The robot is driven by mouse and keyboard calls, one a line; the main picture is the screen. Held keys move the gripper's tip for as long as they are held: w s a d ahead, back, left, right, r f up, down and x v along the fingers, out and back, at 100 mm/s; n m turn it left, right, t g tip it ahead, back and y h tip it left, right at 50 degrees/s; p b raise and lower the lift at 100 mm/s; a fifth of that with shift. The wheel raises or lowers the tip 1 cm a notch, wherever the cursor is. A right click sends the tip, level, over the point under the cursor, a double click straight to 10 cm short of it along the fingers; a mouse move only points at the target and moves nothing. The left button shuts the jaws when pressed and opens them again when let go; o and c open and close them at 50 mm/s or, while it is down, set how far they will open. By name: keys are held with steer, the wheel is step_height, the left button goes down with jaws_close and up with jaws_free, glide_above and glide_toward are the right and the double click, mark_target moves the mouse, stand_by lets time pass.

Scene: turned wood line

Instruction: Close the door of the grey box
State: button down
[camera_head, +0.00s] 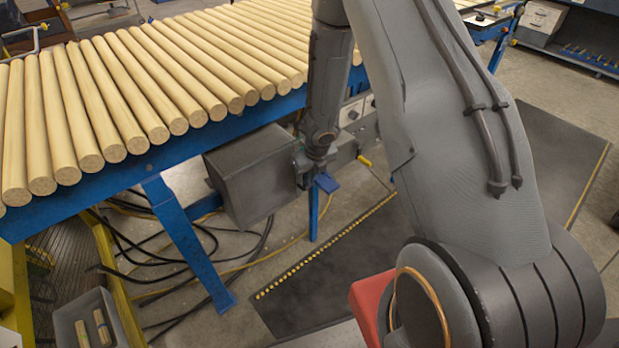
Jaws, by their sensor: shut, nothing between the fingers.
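The grey box (240,184) hangs at the side of the blue-framed table, below the wooden rods. Its dark top and a grey side face show. My gripper (307,178) is at the right end of the box, pointing down, shut and empty. Whether it touches the box is unclear. My wrist and gripper cover that end, so I cannot make out the door or how far open it stands.
Wooden rods (115,90) lie in a row on the blue table frame (165,157). Black cables (150,268) lie on the floor. A dark mat (320,275) lies clear at the front. A grey bin (70,318) is at lower left.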

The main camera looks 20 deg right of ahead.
steer(key=shift+w+a+r, duration=0.1)
steer(key=shift+w+a, duration=0.2)
steer(key=shift+w, duration=0.1)
steer(key=shift+b, duration=0.4)
steer(key=s+d+r+p, duration=0.1)
steer(key=s+r+p, duration=0.3)
steer(key=s+r, duration=0.3)
step_height(320, 180, up, 2)
steer(key=shift+d+r, duration=0.25)
steer(key=shift+d, duration=0.05)
stand_by(0.3)
